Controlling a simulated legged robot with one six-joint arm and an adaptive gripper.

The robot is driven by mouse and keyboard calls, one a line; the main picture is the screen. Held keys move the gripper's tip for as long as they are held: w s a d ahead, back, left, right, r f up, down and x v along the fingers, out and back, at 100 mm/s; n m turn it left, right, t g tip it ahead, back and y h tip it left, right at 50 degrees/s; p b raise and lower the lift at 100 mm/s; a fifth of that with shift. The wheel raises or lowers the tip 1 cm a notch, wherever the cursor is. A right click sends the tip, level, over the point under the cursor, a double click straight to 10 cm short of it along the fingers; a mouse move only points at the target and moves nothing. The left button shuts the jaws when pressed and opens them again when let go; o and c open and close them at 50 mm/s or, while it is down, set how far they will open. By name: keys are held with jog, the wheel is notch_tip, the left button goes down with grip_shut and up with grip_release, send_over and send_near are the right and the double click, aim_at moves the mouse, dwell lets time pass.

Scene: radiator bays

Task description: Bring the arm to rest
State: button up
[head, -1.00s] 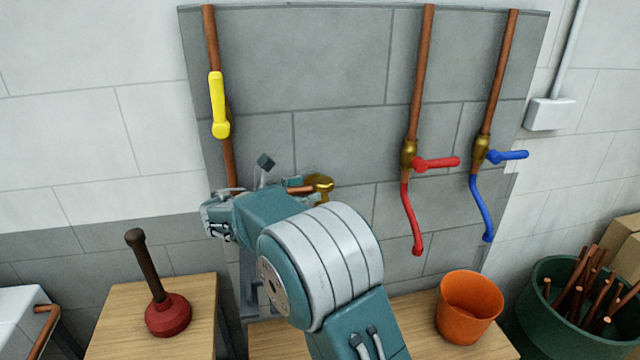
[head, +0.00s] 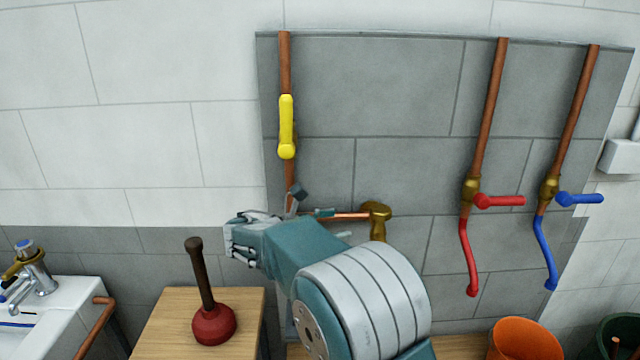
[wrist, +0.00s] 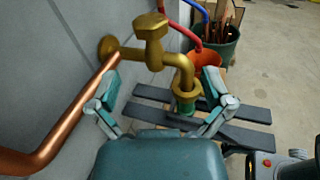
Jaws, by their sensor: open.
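My gripper (wrist: 160,80) is open, with its two fingers apart and nothing between their tips. In the wrist view a brass tap (wrist: 152,40) on the wall stands beyond the fingers, its spout bending down between them in the picture. I cannot tell any contact. My arm is raised and reaches toward the panel.
The panel (head: 410,85) carries copper pipes with yellow (head: 287,127), red (head: 500,200) and blue (head: 578,199) levers. A plunger (head: 213,322) stands on a wooden top at lower left, by a sink (head: 70,310). An orange bucket (head: 525,340) is at lower right.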

jog(key=s+d+m+g+y, duration=0.3)
jog(key=s+d+m+y, duration=0.45)
jog(key=s+d, duration=0.55)
jog(key=s+a+f+m+t+y, duration=0.1)
jog(key=s+m+y, duration=0.3)
jog(key=s+m, duration=0.3)
jog(key=s+a+f+m+t+y, duration=0.2)
jog(key=s+m+y, duration=0.2)
jog(key=s, duration=0.8)
jog(key=m, duration=0.2)
jog(key=shift+a+f+m+y, duration=0.15)
jog(key=shift+f+m+y, duration=0.1)
jog(key=shift+m+y, duration=0.1)
